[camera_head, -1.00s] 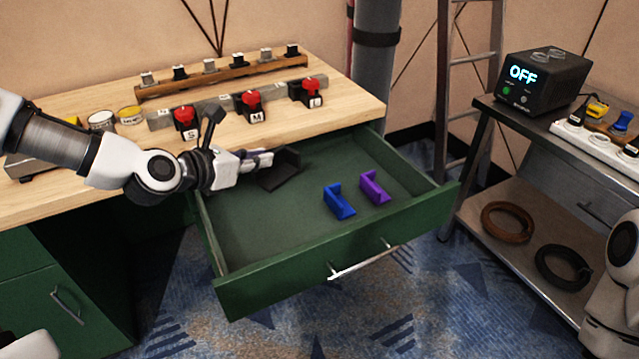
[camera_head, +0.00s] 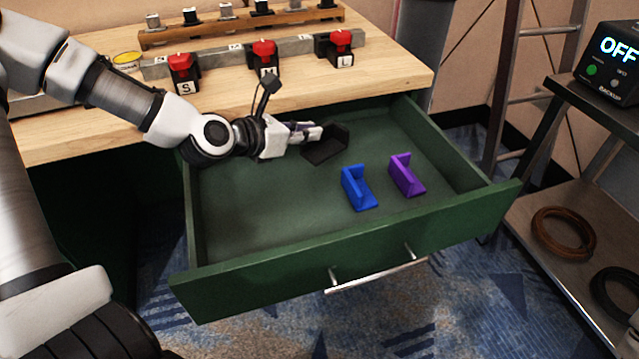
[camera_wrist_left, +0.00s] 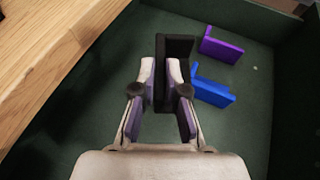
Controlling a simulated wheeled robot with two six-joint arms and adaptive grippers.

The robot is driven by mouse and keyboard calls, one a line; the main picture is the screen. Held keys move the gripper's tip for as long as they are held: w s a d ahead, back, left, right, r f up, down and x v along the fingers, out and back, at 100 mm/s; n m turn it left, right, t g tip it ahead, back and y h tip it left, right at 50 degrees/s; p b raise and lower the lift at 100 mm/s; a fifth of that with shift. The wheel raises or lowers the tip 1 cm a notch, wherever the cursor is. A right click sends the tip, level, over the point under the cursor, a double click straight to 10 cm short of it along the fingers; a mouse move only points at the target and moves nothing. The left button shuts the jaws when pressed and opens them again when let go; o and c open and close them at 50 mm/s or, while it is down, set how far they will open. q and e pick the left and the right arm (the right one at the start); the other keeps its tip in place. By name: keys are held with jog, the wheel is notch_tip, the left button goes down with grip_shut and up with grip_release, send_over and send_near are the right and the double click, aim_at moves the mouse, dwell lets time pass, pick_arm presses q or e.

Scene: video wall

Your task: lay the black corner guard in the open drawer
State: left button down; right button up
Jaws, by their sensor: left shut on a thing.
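The black corner guard (camera_head: 326,148) is an L-shaped piece inside the open green drawer (camera_head: 275,262), near its back left part. My left gripper (camera_head: 316,131) reaches in over the drawer's left side and is shut on the guard. In the left wrist view the guard (camera_wrist_left: 180,48) sits between the fingertips (camera_wrist_left: 160,75), with one plate standing up beside them. I cannot tell whether it touches the drawer floor. A blue corner guard (camera_head: 358,188) and a purple corner guard (camera_head: 407,175) stand apart from it to the right. My right gripper is not in view.
The wooden worktop (camera_head: 400,78) overhangs the drawer's back. It carries red-handled clamps (camera_head: 263,56) and a wooden rack (camera_head: 240,30). Drawer floor is clear at front left (camera_head: 235,215). A metal shelf with a brown ring (camera_head: 563,233) stands at right.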

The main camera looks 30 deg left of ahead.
pick_arm(q)
notch_tip(320, 180, down, 8)
jog(key=b, duration=0.3)
jog(key=shift+s+f, duration=0.1)
jog(key=shift+f, duration=0.15)
jog(key=shift+r, duration=0.1)
jog(key=c, duration=1.6)
grip_release()
jog(key=shift+c, duration=0.2)
jog(key=o, duration=0.4)
jog(key=shift+o, duration=0.2)
